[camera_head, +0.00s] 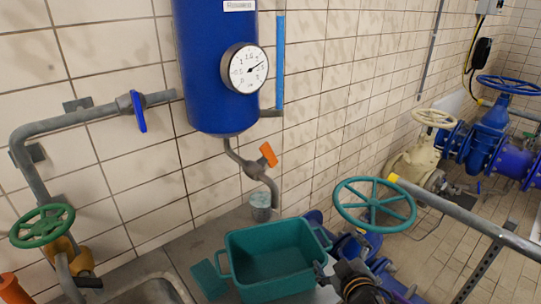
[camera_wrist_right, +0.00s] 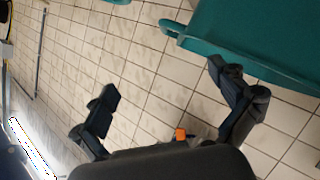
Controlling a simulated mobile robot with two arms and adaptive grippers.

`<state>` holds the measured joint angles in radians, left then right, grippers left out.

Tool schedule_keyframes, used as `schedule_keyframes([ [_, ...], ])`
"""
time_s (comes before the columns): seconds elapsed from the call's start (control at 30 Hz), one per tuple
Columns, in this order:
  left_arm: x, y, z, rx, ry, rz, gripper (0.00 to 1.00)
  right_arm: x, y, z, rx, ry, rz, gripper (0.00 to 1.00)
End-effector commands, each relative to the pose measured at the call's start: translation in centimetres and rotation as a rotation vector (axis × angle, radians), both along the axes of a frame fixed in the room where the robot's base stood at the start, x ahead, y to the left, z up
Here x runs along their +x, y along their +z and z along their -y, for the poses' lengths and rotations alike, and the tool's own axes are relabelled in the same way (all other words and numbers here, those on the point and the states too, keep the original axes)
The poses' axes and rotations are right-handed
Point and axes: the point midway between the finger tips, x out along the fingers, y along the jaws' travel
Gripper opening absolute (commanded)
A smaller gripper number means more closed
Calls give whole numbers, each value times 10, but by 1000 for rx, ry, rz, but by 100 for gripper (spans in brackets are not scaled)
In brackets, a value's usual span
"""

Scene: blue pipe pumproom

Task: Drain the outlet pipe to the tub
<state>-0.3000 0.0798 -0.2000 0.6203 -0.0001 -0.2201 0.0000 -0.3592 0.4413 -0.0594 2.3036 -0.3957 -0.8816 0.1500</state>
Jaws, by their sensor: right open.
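A teal tub (camera_head: 240,268) with side handles sits on the grey counter below the blue tank (camera_head: 210,70). The outlet pipe (camera_head: 273,190) bends down from the tank's bottom, with an orange valve handle (camera_head: 268,155) on it. Its end points into a small grey cup-like drain (camera_head: 261,207), behind the tub. My right gripper (camera_head: 323,270) is at the tub's right side. In the right wrist view, my right gripper (camera_wrist_right: 162,80) has its fingers spread with nothing between them. The tub (camera_wrist_right: 270,40) is beside one finger; contact cannot be told. My left gripper is out of view.
A round gauge (camera_head: 244,68) is on the tank. A teal handwheel (camera_head: 375,205) and a grey rail (camera_head: 470,218) stand to the right. A teal flat block (camera_head: 209,279) lies left of the tub. A green handwheel (camera_head: 41,226) and sink edge (camera_head: 150,285) are at left.

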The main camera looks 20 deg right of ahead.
Motion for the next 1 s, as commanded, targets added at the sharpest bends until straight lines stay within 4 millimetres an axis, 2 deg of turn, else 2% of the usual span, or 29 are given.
schedule_keyframes([
  [0.03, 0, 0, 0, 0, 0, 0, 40, 20, 28, 7, -80, 43, 99, 98],
  [0.1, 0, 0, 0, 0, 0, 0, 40, 42, 66, 11, -192, 119, 231, 98],
  [0.2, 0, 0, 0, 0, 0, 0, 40, 65, 118, 5, -361, 253, 398, 98],
  [0.3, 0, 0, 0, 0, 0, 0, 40, 80, 162, -7, -543, 409, 529, 98],
  [0.4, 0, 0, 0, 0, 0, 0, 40, 87, 191, -22, -728, 581, 608, 98],
  [0.53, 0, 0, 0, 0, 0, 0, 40, 92, 209, -33, -968, 809, 625, 98],
  [0.7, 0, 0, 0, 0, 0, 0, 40, 93, 209, -25, -1204, 1036, 532, 98],
  [0.87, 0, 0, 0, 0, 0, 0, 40, 93, 204, -12, -1306, 1137, 445, 98],
  [1.0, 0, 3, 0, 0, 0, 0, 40, 95, 204, -10, -1323, 1158, 423, 98],
])
